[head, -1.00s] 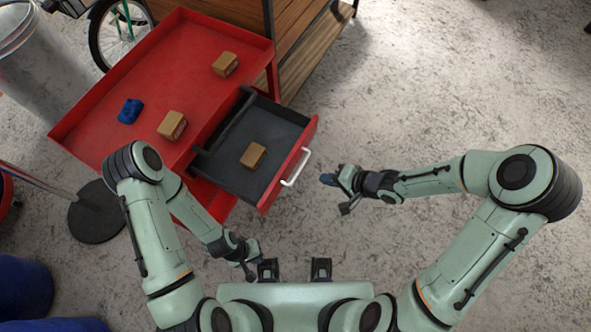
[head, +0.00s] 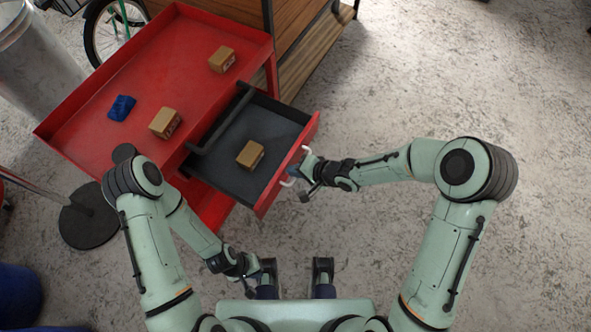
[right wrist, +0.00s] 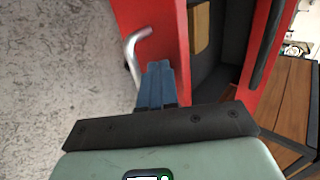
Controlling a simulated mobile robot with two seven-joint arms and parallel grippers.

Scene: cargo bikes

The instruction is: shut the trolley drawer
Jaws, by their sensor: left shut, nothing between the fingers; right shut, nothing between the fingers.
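The red trolley (head: 95,100) stands at the upper left in the head view. Its drawer (head: 222,172) is pulled out towards the lower right, with a grey inside and a red front. A brown box (head: 250,155) lies in the drawer. The silver handle (head: 288,183) is on the drawer front and shows in the right wrist view (right wrist: 133,47). My right gripper (head: 297,170) is shut and empty at the drawer front, beside the handle; its blue fingers (right wrist: 156,72) point at the front, contact unclear. My left gripper (head: 256,278) is shut and empty, low, below the trolley.
Two brown boxes (head: 164,122) (head: 222,60) and a blue object (head: 122,107) lie on the trolley top. A wooden-sided unit (head: 300,40) stands behind it. A round dark base (head: 88,215) with a pole is at left. The floor on the right is clear.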

